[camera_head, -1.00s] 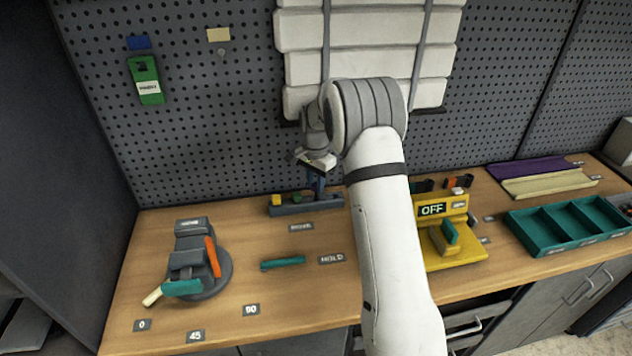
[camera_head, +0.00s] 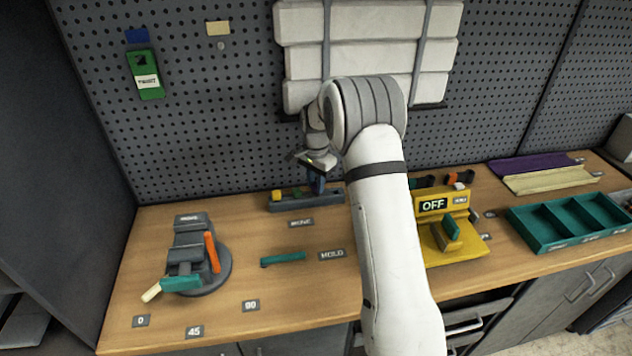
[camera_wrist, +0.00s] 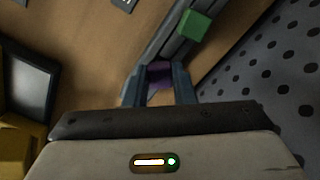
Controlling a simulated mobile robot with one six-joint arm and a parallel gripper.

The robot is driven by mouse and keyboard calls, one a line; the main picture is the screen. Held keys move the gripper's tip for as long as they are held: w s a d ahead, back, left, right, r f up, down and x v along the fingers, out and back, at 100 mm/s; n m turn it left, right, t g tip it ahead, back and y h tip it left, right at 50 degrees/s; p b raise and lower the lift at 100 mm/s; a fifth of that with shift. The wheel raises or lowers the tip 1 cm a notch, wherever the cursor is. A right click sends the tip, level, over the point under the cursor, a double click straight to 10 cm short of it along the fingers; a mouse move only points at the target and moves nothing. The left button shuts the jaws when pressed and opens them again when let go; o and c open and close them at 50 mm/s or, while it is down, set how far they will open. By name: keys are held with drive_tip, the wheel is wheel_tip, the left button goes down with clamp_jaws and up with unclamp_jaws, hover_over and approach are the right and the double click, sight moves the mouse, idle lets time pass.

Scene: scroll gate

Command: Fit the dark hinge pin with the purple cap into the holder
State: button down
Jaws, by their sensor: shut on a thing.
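My gripper (camera_head: 317,188) points down over the long dark grey holder block (camera_head: 290,207) at the back of the bench. In the wrist view, my gripper (camera_wrist: 160,82) is shut on the hinge pin's purple cap (camera_wrist: 160,72), which shows between the two fingers. The pin's dark shaft is hidden below the fingers, so I cannot tell whether it is in a hole. The holder also shows in the wrist view (camera_wrist: 172,42), with a green block (camera_wrist: 193,25) on it. A yellow block (camera_head: 277,195) sits at the holder's left end.
The pegboard wall stands close behind the holder. In front lie a teal bar (camera_head: 284,258) and small label plates. A grey fixture with an orange lever (camera_head: 212,252) is at left. A yellow OFF device (camera_head: 455,250) and a teal tray (camera_head: 545,235) are at right.

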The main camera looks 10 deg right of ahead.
drive_tip(key=c, duration=1.1)
unclamp_jaws()
drive_tip(key=shift+r, duration=0.1)
wheel_tip(320, 180, up, 8)
drive_tip(key=shift+f+b, duration=0.1)
drive_tip(key=shift+b, duration=0.7)
drive_tip(key=s+r+n+t, duration=0.1)
drive_tip(key=s+r+n, duration=0.1)
drive_tip(key=s+r, duration=0.45)
drive_tip(key=s+r+n+t, duration=0.1)
drive_tip(key=s+r+n, duration=0.25)
drive_tip(key=s, duration=0.65)
drive_tip(key=s+n, duration=0.1)
drive_tip(key=s, duration=0.6)
drive_tip(key=s+f+n+t, duration=0.1)
drive_tip(key=s+n, duration=0.1)
drive_tip(key=s, duration=0.5)
drive_tip(key=s+n, duration=0.2)
drive_tip(key=s, duration=0.6)
drive_tip(key=shift+d+f, duration=0.2)
